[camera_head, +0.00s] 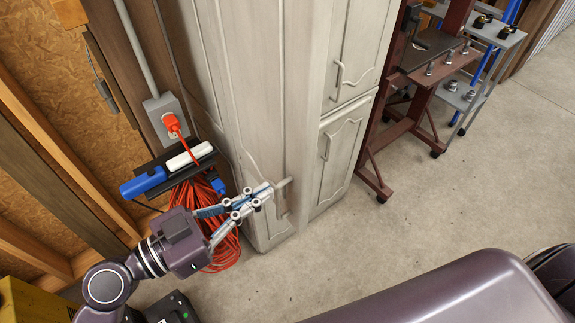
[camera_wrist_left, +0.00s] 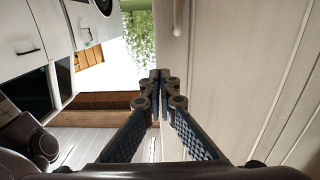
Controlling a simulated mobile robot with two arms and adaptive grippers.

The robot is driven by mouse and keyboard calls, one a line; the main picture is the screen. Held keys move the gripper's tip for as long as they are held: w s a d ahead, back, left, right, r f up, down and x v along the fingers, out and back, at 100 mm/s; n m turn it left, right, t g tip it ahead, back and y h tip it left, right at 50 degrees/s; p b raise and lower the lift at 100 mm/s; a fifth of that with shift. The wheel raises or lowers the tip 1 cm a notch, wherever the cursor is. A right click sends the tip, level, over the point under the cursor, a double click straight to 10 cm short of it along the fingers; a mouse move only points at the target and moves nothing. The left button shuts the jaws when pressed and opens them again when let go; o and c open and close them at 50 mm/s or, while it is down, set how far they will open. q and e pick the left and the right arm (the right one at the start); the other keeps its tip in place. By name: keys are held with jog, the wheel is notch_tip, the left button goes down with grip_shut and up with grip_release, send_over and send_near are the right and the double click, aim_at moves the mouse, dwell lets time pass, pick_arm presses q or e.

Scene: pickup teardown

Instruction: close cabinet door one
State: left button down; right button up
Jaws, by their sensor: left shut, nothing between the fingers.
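A tall off-white cabinet stands in the middle of the head view, with a tall panelled door (camera_head: 262,90) on its left part. This door has a pale bar handle (camera_head: 283,198) low down. I cannot tell which door is door one, or whether the tall door stands slightly ajar. My left gripper (camera_head: 268,190) is shut and empty, its fingertips close beside that handle; contact is unclear. In the left wrist view the fingertips (camera_wrist_left: 161,76) are together alongside a white panelled surface (camera_wrist_left: 235,75). My right gripper is not in view.
Upper (camera_head: 358,45) and lower (camera_head: 335,155) doors on the cabinet's right part look shut. A wall shelf with a blue tool (camera_head: 143,182) and a hanging orange cord (camera_head: 205,215) are close to my left arm. A dark red stand (camera_head: 425,95) is at right. Concrete floor (camera_head: 420,210) is clear.

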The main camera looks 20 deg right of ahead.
aim_at(301, 171)
pick_arm(q)
jog(key=p+x, duration=0.3)
jog(key=x, duration=0.2)
jog(key=shift+w+d+r, duration=0.15)
jog(key=shift+w+d, duration=0.1)
jog(key=shift+d, duration=0.35)
jog(key=shift+w+d+f, duration=0.1)
jog(key=shift+f, duration=0.1)
